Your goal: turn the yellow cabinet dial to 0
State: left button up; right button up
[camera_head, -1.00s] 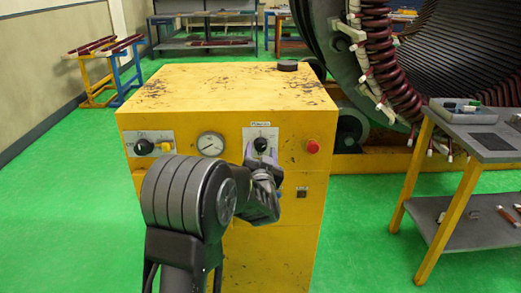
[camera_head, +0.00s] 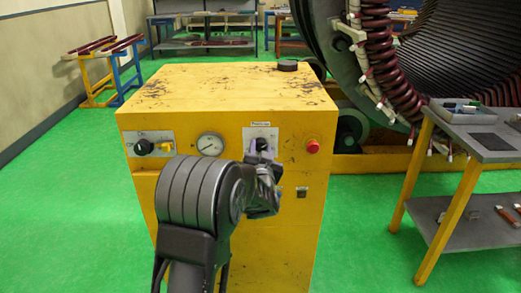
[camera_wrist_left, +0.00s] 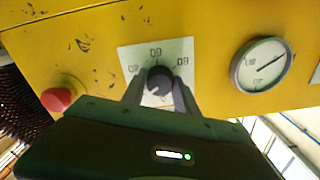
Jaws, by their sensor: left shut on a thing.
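The yellow cabinet (camera_head: 225,95) stands in front of me. Its dial (camera_wrist_left: 159,80) is a dark round knob on a white plate (camera_wrist_left: 183,49) with printed marks around it. In the head view the plate (camera_head: 261,134) shows under a small label, and the gripper partly covers the dial. My left gripper (camera_wrist_left: 160,88) is shut on the dial, one finger on each side of it in the left wrist view. In the head view the left gripper (camera_head: 261,150) reaches the panel from below. My right gripper is not in view.
A red button (camera_head: 313,146) sits right of the dial and a round gauge (camera_head: 210,144) left of it. A black switch (camera_head: 144,147) is further left. A grey-topped table (camera_head: 480,140) stands at the right. Green floor is clear at the left.

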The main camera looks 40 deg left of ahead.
pick_arm(q)
grip_shut()
jog(key=n+b, duration=0.2)
jog(key=shift+f+b, duration=0.2)
jog(key=shift+b, duration=0.2)
jog(key=n+b, duration=0.8)
jog(key=shift+n, duration=0.3)
jog(key=shift+r+n+b, duration=0.15)
jog(key=shift+n+b, duration=0.4)
jog(key=shift+n, duration=0.15)
jog(key=shift+d, duration=0.1)
